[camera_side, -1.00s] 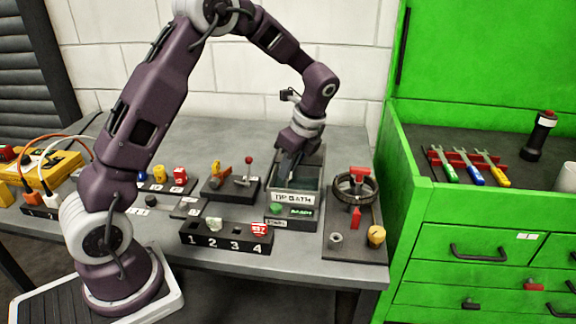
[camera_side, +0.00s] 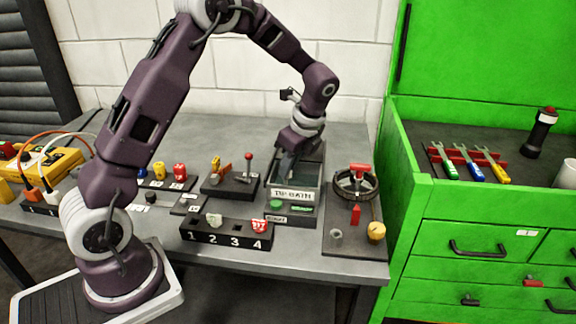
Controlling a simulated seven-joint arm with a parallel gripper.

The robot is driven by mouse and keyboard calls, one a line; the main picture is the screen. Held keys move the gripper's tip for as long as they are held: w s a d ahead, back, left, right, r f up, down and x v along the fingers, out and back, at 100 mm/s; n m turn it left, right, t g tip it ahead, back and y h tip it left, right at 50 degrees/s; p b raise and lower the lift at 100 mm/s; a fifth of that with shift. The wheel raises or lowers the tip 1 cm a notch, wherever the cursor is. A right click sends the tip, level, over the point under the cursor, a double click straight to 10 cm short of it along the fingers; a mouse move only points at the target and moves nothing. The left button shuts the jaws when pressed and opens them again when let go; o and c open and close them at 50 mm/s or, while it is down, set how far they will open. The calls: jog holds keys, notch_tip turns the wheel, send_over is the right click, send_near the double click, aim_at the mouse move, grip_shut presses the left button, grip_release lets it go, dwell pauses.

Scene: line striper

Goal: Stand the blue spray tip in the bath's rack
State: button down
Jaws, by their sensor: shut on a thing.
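The tip bath (camera_side: 293,194) is a grey box labelled "TIP BATH" with a glassy open top, near the right end of the bench. My gripper (camera_side: 288,172) points down into the bath's opening at its left side. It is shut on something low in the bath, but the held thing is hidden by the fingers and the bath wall. The rack inside the bath cannot be made out.
A numbered block (camera_side: 225,239) stands in front, holding a white piece and a red-and-white piece. A lever box (camera_side: 230,186) stands just left of the bath. A handwheel (camera_side: 356,184) on a plate stands to its right. The green cabinet (camera_side: 470,212) bounds the right.

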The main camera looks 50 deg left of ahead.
jog(key=shift+f, duration=1.1)
jog(key=c, duration=1.5)
grip_release()
jog(key=shift+o, duration=0.7)
jog(key=shift+o, duration=1.2)
jog(key=v, duration=0.7)
